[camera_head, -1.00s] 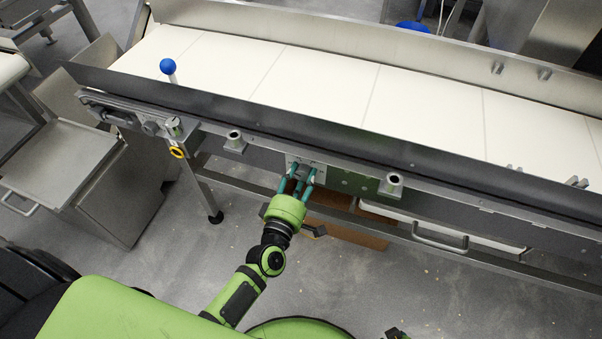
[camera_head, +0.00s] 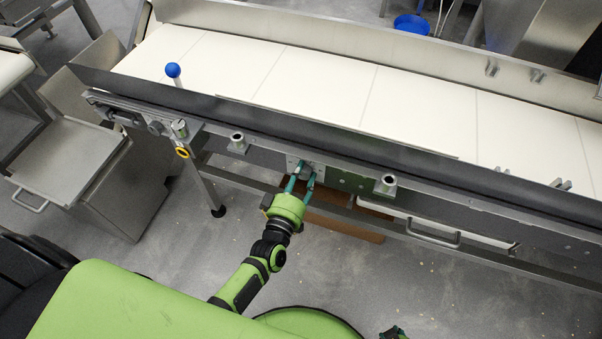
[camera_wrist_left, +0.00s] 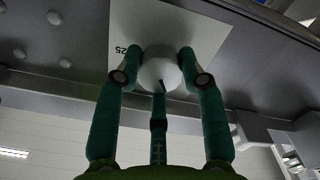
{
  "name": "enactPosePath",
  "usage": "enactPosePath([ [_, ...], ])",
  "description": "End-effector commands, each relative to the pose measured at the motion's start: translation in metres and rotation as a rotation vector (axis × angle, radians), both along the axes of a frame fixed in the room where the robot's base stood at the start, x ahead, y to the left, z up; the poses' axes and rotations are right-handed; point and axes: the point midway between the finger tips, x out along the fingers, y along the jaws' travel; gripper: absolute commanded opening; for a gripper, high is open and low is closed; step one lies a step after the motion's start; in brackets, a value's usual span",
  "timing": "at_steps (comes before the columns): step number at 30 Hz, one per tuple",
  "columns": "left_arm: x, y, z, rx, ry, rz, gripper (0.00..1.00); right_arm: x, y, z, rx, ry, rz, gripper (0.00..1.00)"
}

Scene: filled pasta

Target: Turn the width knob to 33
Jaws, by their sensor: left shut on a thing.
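The width knob (camera_wrist_left: 158,70) is a pale round knob on a white plate (camera_wrist_left: 128,28) in the left wrist view. A dark pointer mark shows on its lower side. The number 25 is printed on the plate left of the knob and appears upside down. My left gripper (camera_wrist_left: 160,72) is shut on the knob, with teal fingers on both sides and a third finger below. In the head view my left gripper (camera_head: 302,180) reaches the front panel of the conveyor, and its fingers largely hide the knob.
The conveyor (camera_head: 330,85) with its white belt runs across the head view. A blue-tipped lever (camera_head: 173,71) stands at its left. Metal posts (camera_head: 386,185) stick out along the front rail. A drawer handle (camera_head: 433,236) lies right of my arm. Floor in front is open.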

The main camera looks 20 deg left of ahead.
Motion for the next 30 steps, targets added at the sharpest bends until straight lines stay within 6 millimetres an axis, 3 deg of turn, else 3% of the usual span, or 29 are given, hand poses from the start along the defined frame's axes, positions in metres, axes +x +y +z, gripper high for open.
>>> enactPosePath([
  [18,0.0004,-0.0005,0.0002,0.041,-0.002,-0.001,0.08,-0.0067,-0.0010,-0.0005,-0.002,0.016,-0.002,0.40],
  [19,0.0004,-0.0005,0.0002,0.041,-0.002,-0.001,0.48,-0.0068,-0.0010,-0.0006,-0.002,0.016,-0.002,0.40],
  [20,0.0004,-0.0005,0.0002,0.041,-0.002,-0.001,0.60,-0.0068,-0.0010,-0.0006,-0.002,0.016,-0.002,0.40],
  [21,0.0004,-0.0005,0.0002,0.041,-0.002,-0.001,0.64,-0.0068,-0.0010,-0.0006,-0.002,0.017,-0.002,0.40],
  [30,-0.0004,-0.0001,0.0000,0.041,-0.001,0.000,0.64,-0.0066,0.0016,-0.0002,0.001,0.015,-0.001,0.40],
])
